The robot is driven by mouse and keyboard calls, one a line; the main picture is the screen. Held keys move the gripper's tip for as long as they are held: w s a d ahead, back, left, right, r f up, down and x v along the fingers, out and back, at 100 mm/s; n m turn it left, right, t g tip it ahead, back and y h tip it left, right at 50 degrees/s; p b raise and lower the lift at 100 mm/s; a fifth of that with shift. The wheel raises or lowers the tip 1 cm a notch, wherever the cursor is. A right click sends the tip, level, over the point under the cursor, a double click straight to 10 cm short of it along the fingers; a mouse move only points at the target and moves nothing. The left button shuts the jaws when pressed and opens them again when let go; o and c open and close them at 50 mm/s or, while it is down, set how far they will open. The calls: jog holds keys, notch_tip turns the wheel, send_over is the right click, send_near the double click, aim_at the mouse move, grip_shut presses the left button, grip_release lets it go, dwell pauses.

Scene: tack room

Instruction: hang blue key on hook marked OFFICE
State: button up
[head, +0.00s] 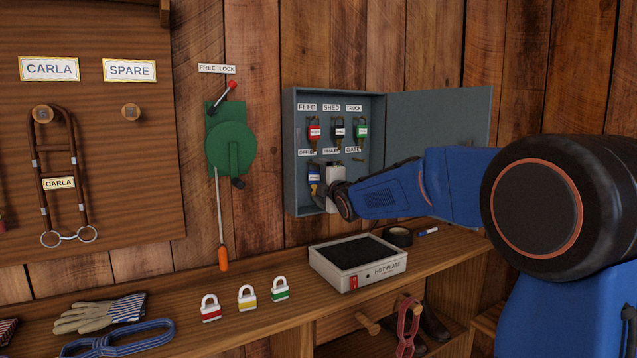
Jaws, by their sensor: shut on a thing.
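The blue key (314,173), with a pale tag and a brass-coloured part, is inside the open grey key cabinet (289,150), just below the label OFFICE (306,153). My gripper (319,188) reaches in from the right and is shut on the blue key. My white gripper body and dark wrist are close to the key's right side. The OFFICE hook itself is too small to make out, so I cannot tell whether the key sits on it.
Red, black and green keys hang under FEED, SHED and TRUCK. The GATE place looks empty; TRAILER is partly hidden. The cabinet door (440,125) stands open behind my arm. Below are a hot plate (345,280), padlocks (247,298) and a tape roll (398,237).

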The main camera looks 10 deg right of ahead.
jog(key=o, duration=0.9)
jog(key=s+d, duration=0.3)
jog(key=s, duration=1.4)
jog(key=s+d+f+m+g+h, duration=0.2)
jog(key=s+d+f+m+g, duration=0.1)
jog(key=s+f+m, duration=0.5)
jog(key=s+d+f+m+g+h, duration=0.2)
jog(key=s+d+f+m+g, duration=0.15)
jog(key=s+f, duration=0.45)
jog(key=s+f+m+g, duration=0.2)
jog(key=s+f+m, duration=0.1)
jog(key=s, duration=0.5)
jog(key=s+f+m+g, duration=0.2)
jog(key=s+f, duration=0.3)
jog(key=s, duration=0.3)
jog(key=s+f+m+g, duration=0.2)
jog(key=s+f+m, duration=0.1)
jog(key=s, duration=0.6)
jog(key=shift+a+f+m+y, duration=0.25)
jog(key=shift+f+m+y, duration=0.1)
jog(key=shift+f, duration=0.2)
jog(key=shift+w, duration=0.1)
